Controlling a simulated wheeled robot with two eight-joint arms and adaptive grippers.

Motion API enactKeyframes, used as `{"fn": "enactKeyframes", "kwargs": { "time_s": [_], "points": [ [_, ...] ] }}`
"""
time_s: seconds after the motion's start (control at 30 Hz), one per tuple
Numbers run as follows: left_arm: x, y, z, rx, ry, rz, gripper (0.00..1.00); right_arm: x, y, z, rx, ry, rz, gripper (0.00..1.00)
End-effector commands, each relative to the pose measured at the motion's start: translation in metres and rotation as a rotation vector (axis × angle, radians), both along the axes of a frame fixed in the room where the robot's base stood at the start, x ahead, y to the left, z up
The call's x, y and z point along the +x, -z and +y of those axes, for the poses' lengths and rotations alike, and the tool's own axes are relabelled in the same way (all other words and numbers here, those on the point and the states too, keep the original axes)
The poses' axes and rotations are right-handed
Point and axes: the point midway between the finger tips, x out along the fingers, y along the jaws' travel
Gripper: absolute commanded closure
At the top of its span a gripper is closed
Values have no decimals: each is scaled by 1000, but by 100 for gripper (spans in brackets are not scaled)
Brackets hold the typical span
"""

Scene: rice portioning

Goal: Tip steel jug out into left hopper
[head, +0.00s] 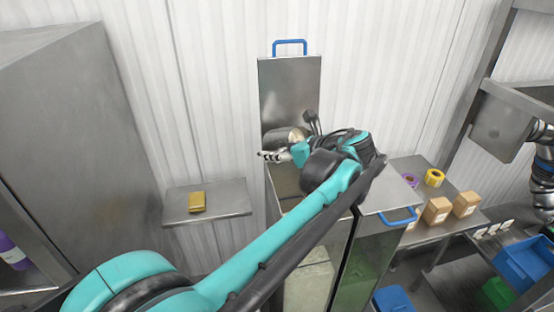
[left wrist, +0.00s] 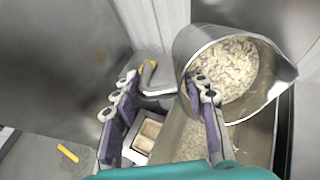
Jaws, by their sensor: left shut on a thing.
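The steel jug (left wrist: 183,66) is in the left wrist view, full of pale, rice-like bits (left wrist: 228,70), with its spout to the right. In the head view the jug (head: 279,139) is small and partly hidden by my wrist. My left gripper (left wrist: 165,88) is shut on the jug's handle (left wrist: 158,94); in the head view the gripper (head: 272,155) is over the left hopper. I cannot tell exactly how far the jug is tilted. The left hopper's lid (head: 290,85) stands open against the wall. Pale bits also show in the hopper below the jug (left wrist: 190,142). My right gripper is not in view.
The right hopper's lid (head: 378,194) is shut, beside the left hopper. A wall shelf (head: 235,201) at left holds a yellow block (head: 197,202). A table at right carries brown boxes (head: 437,211) and tape rolls (head: 434,178). Blue bins (head: 527,262) stand at far right.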

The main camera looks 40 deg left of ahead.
Motion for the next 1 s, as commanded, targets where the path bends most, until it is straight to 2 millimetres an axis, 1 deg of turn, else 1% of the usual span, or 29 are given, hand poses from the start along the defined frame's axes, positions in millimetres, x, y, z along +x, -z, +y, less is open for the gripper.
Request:
{"fn": "enactKeyframes", "kwargs": {
  "time_s": [0.03,0.1,0.8,1.0],
  "points": [
    [0,2,-1,28,2,-5,100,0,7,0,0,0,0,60],
    [0,0,-2,64,2,-12,100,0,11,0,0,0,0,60],
    [-2,-13,-13,394,1,-71,100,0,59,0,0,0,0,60],
    [-3,-16,-15,464,0,-84,100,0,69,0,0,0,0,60]
  ]
}}
